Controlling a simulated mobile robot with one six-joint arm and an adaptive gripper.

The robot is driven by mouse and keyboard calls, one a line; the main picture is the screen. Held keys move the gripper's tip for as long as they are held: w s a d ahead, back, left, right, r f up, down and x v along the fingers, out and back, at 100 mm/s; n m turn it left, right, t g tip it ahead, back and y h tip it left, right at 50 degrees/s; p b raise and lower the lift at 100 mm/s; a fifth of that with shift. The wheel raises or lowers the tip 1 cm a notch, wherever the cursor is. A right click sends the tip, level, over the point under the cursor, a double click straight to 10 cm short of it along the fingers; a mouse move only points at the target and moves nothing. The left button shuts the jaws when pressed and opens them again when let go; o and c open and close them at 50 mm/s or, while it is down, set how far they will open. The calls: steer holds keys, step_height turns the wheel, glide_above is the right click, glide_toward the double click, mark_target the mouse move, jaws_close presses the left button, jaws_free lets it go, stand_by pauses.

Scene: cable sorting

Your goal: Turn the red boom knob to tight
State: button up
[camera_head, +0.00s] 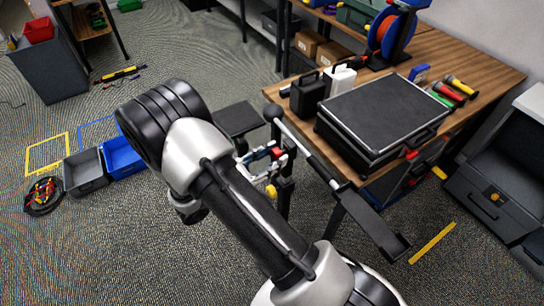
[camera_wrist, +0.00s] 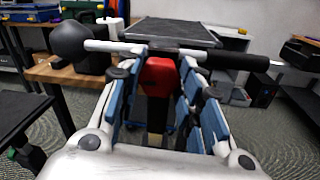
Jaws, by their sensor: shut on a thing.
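The red boom knob (camera_wrist: 158,76) sits between my fingers in the wrist view, just below the boom (camera_wrist: 120,46). The boom is a pale bar with a black ball (camera_wrist: 73,40) at its left end and a dark sleeve (camera_wrist: 240,62) at right. My gripper (camera_wrist: 161,68) is shut on the knob, its blue-padded fingers on either side. In the head view the knob (camera_head: 277,153) shows small at my gripper (camera_head: 266,157), beside the stand post. My arm hides part of the floor. I cannot read the knob's tightness.
A yellow knob (camera_head: 271,191) is lower on the stand. Grey and blue bins (camera_head: 122,158) stand on the floor at left.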

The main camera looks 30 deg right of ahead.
steer(key=shift+c, duration=0.6)
steer(key=shift+m, duration=0.3)
steer(key=m+b, duration=0.2)
steer(key=m, duration=0.1)
steer(key=shift+f+m, duration=0.15)
steer(key=shift+m, duration=0.15)
steer(key=m, duration=0.5)
steer(key=shift+g+h+b, duration=0.3)
steer(key=shift+h, duration=0.1)
steer(key=m, duration=0.4)
steer(key=shift+m+g, duration=0.3)
steer(key=shift+m, duration=0.1)
steer(key=m, duration=0.5)
steer(key=shift+g+h, duration=0.3)
steer(key=shift+g, duration=0.1)
steer(key=o, duration=1.1)
steer(key=shift+c, duration=0.2)
